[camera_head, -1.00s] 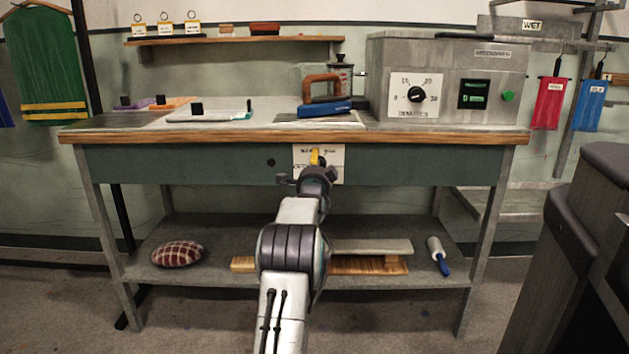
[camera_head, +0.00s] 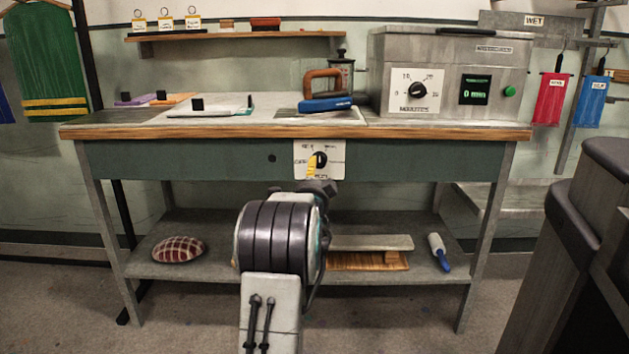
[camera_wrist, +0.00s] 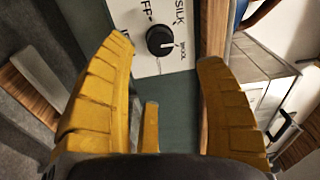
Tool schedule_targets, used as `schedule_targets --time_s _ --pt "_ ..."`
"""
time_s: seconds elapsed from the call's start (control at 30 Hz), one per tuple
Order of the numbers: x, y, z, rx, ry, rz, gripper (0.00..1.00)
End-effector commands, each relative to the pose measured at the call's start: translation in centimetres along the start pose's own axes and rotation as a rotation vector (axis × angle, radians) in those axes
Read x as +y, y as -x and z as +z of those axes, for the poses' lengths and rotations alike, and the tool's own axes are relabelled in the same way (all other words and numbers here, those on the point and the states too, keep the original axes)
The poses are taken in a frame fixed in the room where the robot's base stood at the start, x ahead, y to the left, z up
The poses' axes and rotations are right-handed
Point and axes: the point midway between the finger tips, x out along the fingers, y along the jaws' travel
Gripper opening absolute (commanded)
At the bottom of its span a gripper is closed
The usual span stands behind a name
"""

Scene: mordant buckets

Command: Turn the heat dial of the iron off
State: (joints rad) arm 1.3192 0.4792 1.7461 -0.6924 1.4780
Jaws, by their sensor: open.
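The heat dial (camera_head: 320,160) is a black round knob on a white plate (camera_head: 334,172) on the front of the green bench. In the wrist view the dial (camera_wrist: 160,41) shows a pale pointer mark, with "OFF", "SILK" and "WOOL" printed around it. The pointer lies on the side towards "WOOL". My gripper (camera_wrist: 168,75) has yellow fingers spread apart, with the dial beyond and between their tips, not touched. In the head view my arm hides most of the gripper. The iron (camera_head: 325,102), blue with a brown handle, rests on the bench top above the dial.
A grey box (camera_head: 449,75) with a minutes dial and a green display stands on the bench at right. The lower shelf (camera_head: 215,268) holds a plaid cushion (camera_head: 179,249), a wooden board and a blue-handled roller (camera_head: 439,252). A dark structure (camera_head: 590,240) stands at right.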

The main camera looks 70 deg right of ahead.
Motion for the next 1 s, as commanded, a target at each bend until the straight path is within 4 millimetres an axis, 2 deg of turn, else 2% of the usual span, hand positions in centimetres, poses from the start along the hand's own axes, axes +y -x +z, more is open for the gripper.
schedule_targets --time_s 0.2,0.63,0.77,1.0 --pt "0.0 0.8 0.0 0.000 0.000 0.001 0.65" --pt "-0.1 0.8 0.2 -0.004 0.000 0.000 0.65" --pt "-0.7 0.8 1.7 -0.027 -0.001 0.001 0.65" --pt "-1.0 0.6 6.6 -0.105 -0.002 0.023 0.65"
